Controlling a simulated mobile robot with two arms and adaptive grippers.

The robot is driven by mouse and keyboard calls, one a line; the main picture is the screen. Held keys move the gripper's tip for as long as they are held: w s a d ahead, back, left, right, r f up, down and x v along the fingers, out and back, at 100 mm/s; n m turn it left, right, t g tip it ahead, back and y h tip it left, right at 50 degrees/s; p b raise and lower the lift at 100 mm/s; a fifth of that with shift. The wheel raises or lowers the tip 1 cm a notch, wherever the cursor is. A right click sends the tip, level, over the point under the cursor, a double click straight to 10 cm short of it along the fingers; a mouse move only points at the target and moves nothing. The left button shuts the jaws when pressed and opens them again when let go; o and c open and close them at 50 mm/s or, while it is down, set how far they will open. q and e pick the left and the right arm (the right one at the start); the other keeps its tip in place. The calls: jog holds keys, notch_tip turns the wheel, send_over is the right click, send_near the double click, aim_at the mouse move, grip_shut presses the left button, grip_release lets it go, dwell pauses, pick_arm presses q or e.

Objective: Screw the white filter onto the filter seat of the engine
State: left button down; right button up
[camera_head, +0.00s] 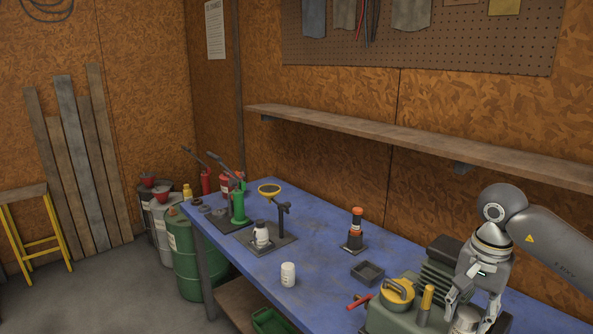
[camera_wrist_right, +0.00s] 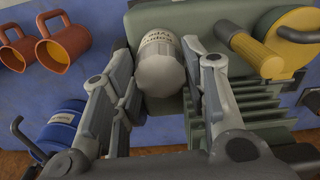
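The white filter (camera_wrist_right: 160,62), a short cylinder with dark lettering, sits between the fingertips of my right gripper (camera_wrist_right: 158,70) in the wrist view. The fingers lie close along both its sides and appear closed on it. In the head view the white filter (camera_head: 466,321) is low at the right, at the engine's front side, with my right gripper (camera_head: 471,306) over it. The engine (camera_head: 395,316) is a grey-green block with a yellow round part on top. The filter seat is hidden, so I cannot tell whether the filter touches it. My left gripper is out of view.
A white canister (camera_head: 288,274) stands on the blue table (camera_head: 325,245). A dark tray (camera_head: 367,273) and a red-handled tool (camera_head: 359,301) lie near the engine. Orange mugs (camera_wrist_right: 58,47) and a blue can (camera_wrist_right: 62,126) show in the wrist view. The table's middle is fairly clear.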

jog(key=m, duration=0.5)
dwell(0.3)
jog(key=m+p, duration=0.1)
jog(key=m, duration=0.4)
dwell(0.4)
jog(key=shift+m, duration=0.5)
jog(key=m, duration=0.4)
jog(key=shift+m+p, duration=0.3)
jog(key=m, duration=0.4)
jog(key=shift+f+m, duration=0.1)
jog(key=shift+m, duration=0.2)
jog(key=shift+p, duration=0.3)
